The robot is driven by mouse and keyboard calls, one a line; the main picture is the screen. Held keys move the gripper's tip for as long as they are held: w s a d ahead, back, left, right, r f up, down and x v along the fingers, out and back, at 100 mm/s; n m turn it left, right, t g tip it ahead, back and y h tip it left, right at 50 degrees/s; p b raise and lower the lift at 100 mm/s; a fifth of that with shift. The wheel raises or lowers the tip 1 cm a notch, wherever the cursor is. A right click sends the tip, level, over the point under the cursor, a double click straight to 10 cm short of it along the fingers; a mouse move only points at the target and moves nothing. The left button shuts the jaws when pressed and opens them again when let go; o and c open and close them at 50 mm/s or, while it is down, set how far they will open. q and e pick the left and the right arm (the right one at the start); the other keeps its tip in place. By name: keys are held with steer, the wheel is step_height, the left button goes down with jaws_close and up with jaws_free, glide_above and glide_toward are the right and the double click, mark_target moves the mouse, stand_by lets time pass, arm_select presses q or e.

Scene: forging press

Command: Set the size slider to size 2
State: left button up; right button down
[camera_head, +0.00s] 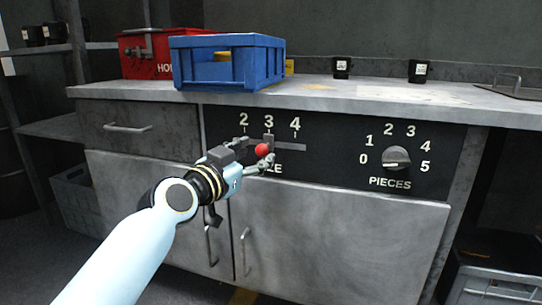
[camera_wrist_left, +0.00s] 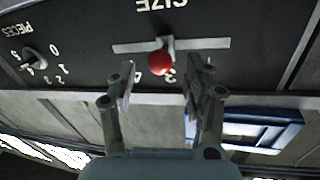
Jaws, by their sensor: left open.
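The size slider's red knob (camera_head: 262,150) sits on a grey slider plate (camera_head: 268,139) just below the number 3 on the black panel (camera_head: 330,122). The grey slot (camera_head: 290,147) runs sideways under the numbers 2, 3 and 4. My left gripper (camera_head: 255,154) is open at the knob, with its fingers to either side. In the left wrist view the panel appears upside down. There the red knob (camera_wrist_left: 161,62) shows between and just beyond the tips of the open gripper (camera_wrist_left: 163,80); I cannot tell whether they touch it. My right gripper is not in view.
A pieces dial (camera_head: 396,158) is at the panel's right. A blue crate (camera_head: 225,62), a red box (camera_head: 140,55) and two small black cups (camera_head: 341,68) stand on the worktop (camera_head: 300,88). Cabinet doors (camera_head: 335,240) with handles lie below the panel.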

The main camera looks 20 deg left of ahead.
mark_target(258, 153)
arm_select(q)
steer(key=shift+x, duration=1.85)
jaws_close()
steer(key=shift+a+f, duration=0.1)
